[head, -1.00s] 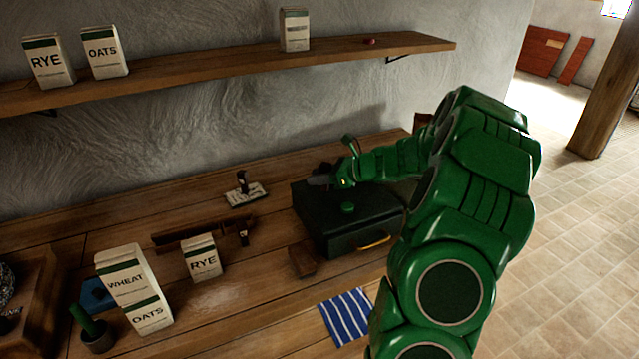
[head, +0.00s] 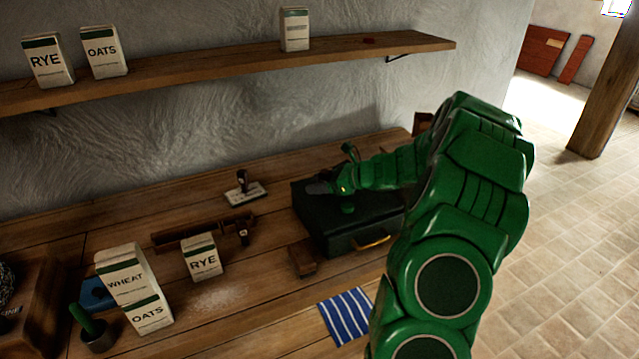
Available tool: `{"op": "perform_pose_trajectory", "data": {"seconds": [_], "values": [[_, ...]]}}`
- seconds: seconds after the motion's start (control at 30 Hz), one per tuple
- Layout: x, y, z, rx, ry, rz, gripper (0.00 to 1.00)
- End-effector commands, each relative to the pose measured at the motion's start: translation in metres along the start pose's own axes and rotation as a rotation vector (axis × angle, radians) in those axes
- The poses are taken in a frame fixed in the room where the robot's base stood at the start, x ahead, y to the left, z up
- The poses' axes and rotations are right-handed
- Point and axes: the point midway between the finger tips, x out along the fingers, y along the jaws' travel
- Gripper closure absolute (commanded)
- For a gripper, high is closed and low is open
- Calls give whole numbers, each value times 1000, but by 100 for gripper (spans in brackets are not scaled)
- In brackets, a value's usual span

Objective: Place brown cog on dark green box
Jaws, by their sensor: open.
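The dark green box (head: 340,240) stands on the wooden bench, with a yellow handle on its front. My gripper (head: 325,186) is open, low over the back left part of the box top; its dark fingertips point left. I cannot tell whether it touches the lid. A small green round piece (head: 348,208) shows on the box top just below the gripper. I cannot make out the brown cog clearly; my gripper and arm hide part of the box top.
A brown block (head: 303,259) stands close to the box's left front. A stamp (head: 244,190), a RYE carton (head: 202,258), WHEAT and OATS cartons (head: 134,290) and a striped cloth (head: 346,316) are on the bench. A shelf (head: 220,65) runs above.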

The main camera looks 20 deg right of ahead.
Motion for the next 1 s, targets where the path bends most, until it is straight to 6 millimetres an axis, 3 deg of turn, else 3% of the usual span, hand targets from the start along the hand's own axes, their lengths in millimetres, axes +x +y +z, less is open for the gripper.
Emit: {"op": "perform_pose_trajectory", "data": {"seconds": [0.17, 0.27, 0.7, 1.0], "values": [[-2, 0, 3, 0, 1, 0, 45], [-13, -1, 3, 0, 0, -2, 45], [-92, 0, 3, -1, -1, -2, 45], [-119, 0, 3, 0, 1, -2, 45]]}}
